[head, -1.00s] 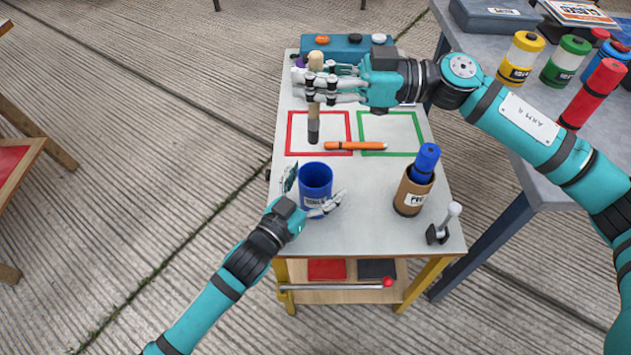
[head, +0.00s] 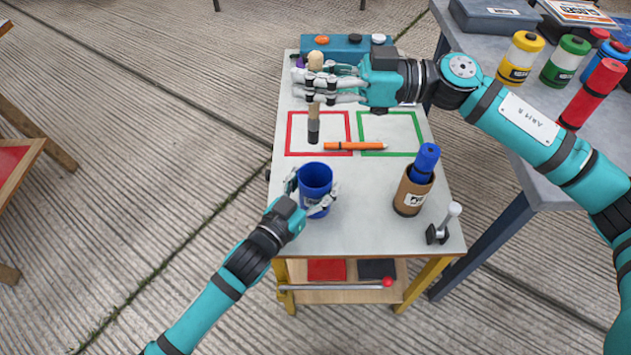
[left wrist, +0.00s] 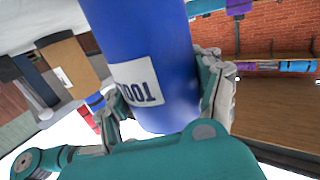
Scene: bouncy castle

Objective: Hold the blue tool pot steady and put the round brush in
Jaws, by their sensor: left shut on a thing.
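The blue tool pot (head: 316,180) stands upright on the small worktop, its open mouth facing up. My left gripper (head: 318,195) is shut around it, fingers on both sides; in the left wrist view the blue pot (left wrist: 150,60) with its white label fills the space between the fingers. The round brush (head: 313,115) has a pale wooden handle and a dark lower end. My right gripper (head: 312,88) is closed around its handle, holding it upright over the red square, beyond the pot. The fingers hide the middle of the handle.
A brown pot (head: 412,196) with a blue tube stands right of the tool pot, near a grey-white clamp-like piece (head: 445,225). An orange marker (head: 355,146) lies across the red and green outlines. A blue case (head: 345,48) stands at the back. A grey table (head: 500,70) with canisters is right.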

